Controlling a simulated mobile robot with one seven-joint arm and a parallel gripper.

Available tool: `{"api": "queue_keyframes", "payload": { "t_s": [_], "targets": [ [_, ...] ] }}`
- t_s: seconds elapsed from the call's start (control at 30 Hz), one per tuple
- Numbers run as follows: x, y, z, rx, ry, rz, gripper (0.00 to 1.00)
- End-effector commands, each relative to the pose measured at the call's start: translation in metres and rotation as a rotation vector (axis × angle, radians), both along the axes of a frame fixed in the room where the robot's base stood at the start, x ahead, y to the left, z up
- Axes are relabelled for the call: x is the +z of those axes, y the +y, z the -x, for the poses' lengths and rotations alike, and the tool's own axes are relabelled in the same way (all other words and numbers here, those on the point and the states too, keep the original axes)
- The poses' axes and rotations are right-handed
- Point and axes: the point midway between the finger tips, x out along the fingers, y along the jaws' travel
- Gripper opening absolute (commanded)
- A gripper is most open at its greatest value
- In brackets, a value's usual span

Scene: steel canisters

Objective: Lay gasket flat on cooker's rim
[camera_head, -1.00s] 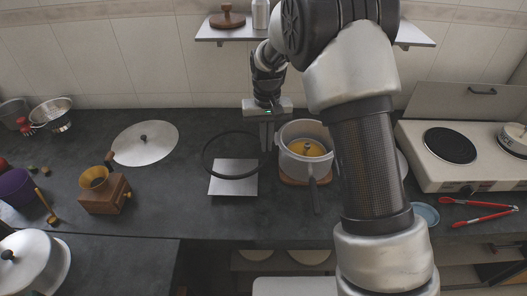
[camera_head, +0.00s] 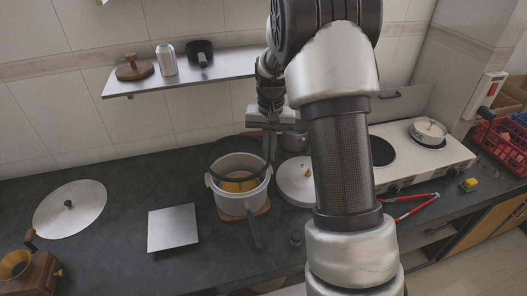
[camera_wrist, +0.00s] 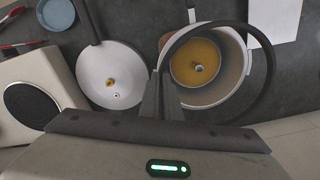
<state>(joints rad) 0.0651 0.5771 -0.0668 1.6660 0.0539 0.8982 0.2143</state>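The gasket, a thin black ring (camera_wrist: 272,66), is held at one edge between the fingers of my gripper (camera_wrist: 158,98). The cooker (camera_head: 237,201) is a pale pot with a long handle and yellow contents, standing on a wooden trivet. In the head view my gripper (camera_head: 270,150) is at the pot's right back edge, with the ring over the pot's mouth. In the wrist view the ring is off-centre from the cooker's rim (camera_wrist: 242,88), reaching past it on the right. I cannot tell whether ring and rim touch.
A white lid (camera_head: 294,182) lies close to the cooker's right. A pale square plate (camera_head: 172,228) lies to its left, with bare counter around it. A two-plate stove (camera_head: 440,160) and red tongs (camera_head: 410,205) are at right.

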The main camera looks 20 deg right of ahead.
Motion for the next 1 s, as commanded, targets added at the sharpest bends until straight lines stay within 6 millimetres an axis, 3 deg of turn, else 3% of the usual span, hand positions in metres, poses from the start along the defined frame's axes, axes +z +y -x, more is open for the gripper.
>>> {"api": "queue_keyframes", "payload": {
  "t_s": [0.63, 1.0],
  "targets": [
    [-0.050, 0.001, 0.000, 0.002, 0.001, 0.000, 0.00],
    [-0.059, 0.001, 0.000, 0.002, 0.000, 0.000, 0.00]
  ]
}}
